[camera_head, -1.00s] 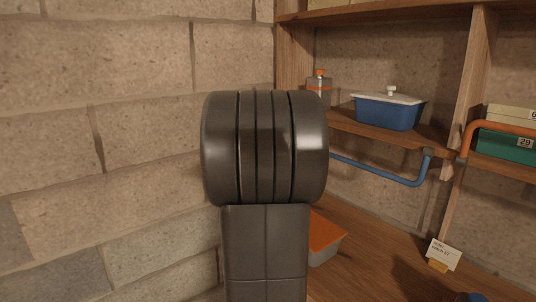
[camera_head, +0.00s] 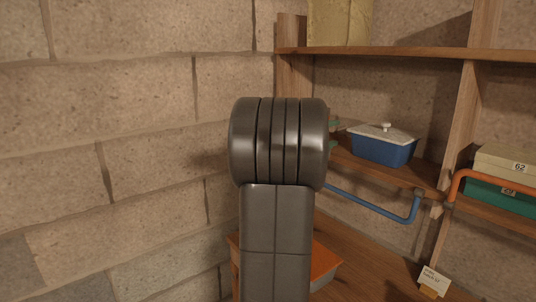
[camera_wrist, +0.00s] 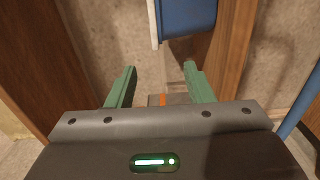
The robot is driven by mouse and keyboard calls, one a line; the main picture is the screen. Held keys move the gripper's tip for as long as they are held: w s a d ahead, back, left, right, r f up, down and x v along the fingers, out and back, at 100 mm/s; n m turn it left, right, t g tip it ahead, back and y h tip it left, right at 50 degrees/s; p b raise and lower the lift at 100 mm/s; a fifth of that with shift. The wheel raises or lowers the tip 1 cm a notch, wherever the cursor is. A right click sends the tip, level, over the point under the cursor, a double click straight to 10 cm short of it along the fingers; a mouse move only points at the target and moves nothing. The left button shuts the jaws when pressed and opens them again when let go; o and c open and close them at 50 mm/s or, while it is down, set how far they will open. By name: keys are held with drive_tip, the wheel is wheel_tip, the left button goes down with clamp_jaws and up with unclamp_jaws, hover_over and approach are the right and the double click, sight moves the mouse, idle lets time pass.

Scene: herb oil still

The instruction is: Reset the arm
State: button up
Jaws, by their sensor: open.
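My gripper (camera_wrist: 160,67) is open in the wrist view, its two green fingers spread apart. A small grey thing with an orange band (camera_wrist: 162,100) shows between the fingers near the gripper's body; I cannot tell whether it touches. In the head view my dark arm stands upright in the middle and hides most of the gripper. Small green parts of the gripper (camera_head: 333,136) show just right of the arm, at the shelf's left end.
A blue dish with a white lid (camera_head: 381,145) stands on the middle shelf (camera_head: 428,186), close right of the gripper. A blue rail (camera_head: 370,204) runs below. An orange-topped box (camera_head: 325,262) is partly behind my arm. Numbered boxes (camera_head: 506,175) stand right. A stone wall (camera_head: 110,150) fills the left.

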drive_tip(key=b+v, duration=0.3)
drive_tip(key=v, duration=0.1)
drive_tip(key=shift+s, duration=0.1)
idle(0.3)
